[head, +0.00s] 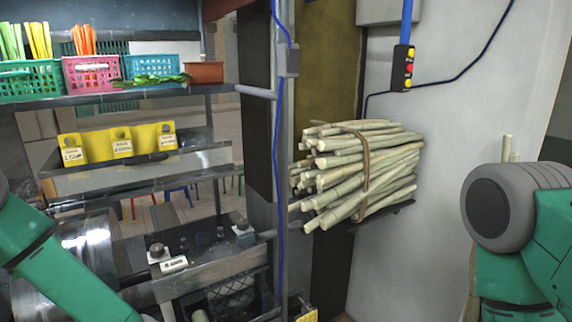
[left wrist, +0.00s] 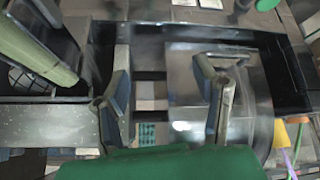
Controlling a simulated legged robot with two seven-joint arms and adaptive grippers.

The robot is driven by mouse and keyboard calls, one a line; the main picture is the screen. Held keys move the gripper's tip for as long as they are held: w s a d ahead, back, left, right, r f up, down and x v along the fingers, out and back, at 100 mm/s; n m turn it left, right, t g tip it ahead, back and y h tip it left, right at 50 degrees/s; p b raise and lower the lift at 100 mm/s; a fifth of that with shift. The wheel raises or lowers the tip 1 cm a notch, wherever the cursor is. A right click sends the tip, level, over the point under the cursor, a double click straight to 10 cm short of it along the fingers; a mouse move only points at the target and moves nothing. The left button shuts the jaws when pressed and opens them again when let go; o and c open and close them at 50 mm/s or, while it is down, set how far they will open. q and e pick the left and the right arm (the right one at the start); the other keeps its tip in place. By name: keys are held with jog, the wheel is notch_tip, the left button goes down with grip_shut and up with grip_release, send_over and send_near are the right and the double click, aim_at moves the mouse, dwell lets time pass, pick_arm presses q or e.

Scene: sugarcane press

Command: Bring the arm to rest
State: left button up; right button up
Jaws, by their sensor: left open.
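My left arm (head: 65,255) comes in from the left in the head view as a green link, and its gripper is outside that view. In the left wrist view my left gripper (left wrist: 160,78) is open, its two fingers well apart with nothing between them. Beyond the fingers are metal surfaces and a dark gap. My right arm (head: 515,215) shows at the right edge of the head view as a grey rounded joint and green links. The right gripper is out of view.
A strapped cane bundle (head: 360,165) sits on a wall bracket. A control box (head: 403,68) hangs on a blue cable. Baskets (head: 92,73) stand on a shelf above a yellow sign holder (head: 120,145). A thick pale-green cylinder (left wrist: 40,45) lies left of the left gripper.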

pick_arm(q)
jog(key=s+f+m+g+h, duration=0.2)
jog(key=s+m, duration=0.1)
jog(key=s, duration=0.7)
jog(key=s+d+f+m+g+h+b, duration=0.1)
jog(key=s+f+m+g, duration=0.15)
jog(key=s, duration=0.85)
jog(key=s+f+m+g+h, duration=0.15)
jog(key=s+m, duration=0.25)
jog(key=s, duration=0.6)
notch_tip(320, 180, down, 15)
jog(key=w+d+t+b, duration=0.1)
jog(key=w+b, duration=0.1)
jog(key=b, duration=1.3)
jog(key=shift+w+d+m, duration=0.15)
jog(key=shift+d+m, duration=0.15)
jog(key=shift+m, duration=0.15)
jog(key=shift+w, duration=0.1)
